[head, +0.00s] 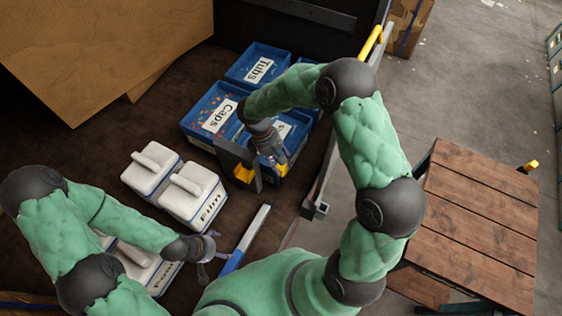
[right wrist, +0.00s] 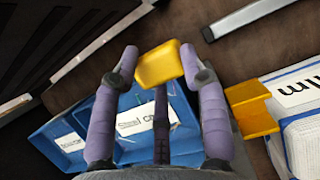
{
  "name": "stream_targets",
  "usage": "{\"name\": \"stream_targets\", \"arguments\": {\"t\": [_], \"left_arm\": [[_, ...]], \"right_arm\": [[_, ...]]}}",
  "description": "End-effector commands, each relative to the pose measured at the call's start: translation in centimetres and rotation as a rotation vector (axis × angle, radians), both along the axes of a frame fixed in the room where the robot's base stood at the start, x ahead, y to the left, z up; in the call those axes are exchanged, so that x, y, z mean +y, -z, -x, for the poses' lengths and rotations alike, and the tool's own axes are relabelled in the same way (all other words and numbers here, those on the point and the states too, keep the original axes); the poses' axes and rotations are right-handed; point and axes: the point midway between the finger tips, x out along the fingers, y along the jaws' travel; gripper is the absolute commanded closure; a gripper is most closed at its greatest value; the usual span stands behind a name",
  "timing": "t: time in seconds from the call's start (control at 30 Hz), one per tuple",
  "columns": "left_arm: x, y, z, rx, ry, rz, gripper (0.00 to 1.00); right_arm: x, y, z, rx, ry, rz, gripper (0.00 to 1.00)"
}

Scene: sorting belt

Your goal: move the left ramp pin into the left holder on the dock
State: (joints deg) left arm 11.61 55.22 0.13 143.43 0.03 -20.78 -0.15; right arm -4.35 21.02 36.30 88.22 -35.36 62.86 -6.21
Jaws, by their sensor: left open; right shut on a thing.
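My right gripper (head: 272,158) is over the near side of the blue bins. In the right wrist view its purple fingers (right wrist: 165,75) are shut on a yellow piece (right wrist: 158,64), which looks like a ramp pin; it also shows small below the gripper in the head view (head: 283,169). A second yellow piece (right wrist: 254,108) stands beside it, at the foot of a dark upright plate (head: 238,165). My left gripper (head: 212,246) is open and empty, low over the floor near a blue and white bar (head: 245,238). I cannot tell which part is the left holder.
Blue bins, one labelled Caps (head: 187,127) and one Tubs (head: 240,75), stand behind. White lidded boxes (head: 195,199) stand left. A yellow bar (head: 371,42) is at the far edge. A wooden platform (head: 480,220) with a yellow-topped post (head: 529,166) is at right, past my right arm.

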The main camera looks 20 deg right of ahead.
Motion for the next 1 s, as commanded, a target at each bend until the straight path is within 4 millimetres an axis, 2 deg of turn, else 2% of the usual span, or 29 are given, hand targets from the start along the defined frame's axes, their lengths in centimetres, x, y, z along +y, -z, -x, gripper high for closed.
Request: {"name": "stream_targets", "arguments": {"t": [0.43,0.7,1.0], "left_arm": [[0.0,-0.2,0.0,0.001,0.000,0.000,0.13],[0.0,-1.7,0.0,0.000,0.000,0.000,0.13],[0.0,-2.0,0.0,0.000,0.000,0.000,0.13]], "right_arm": [[0.0,-0.4,-0.1,-0.002,0.001,0.000,1.00],[0.0,-2.8,0.0,-0.001,0.001,0.001,1.00],[0.0,-5.2,-0.1,-0.003,0.000,0.001,1.00]]}}
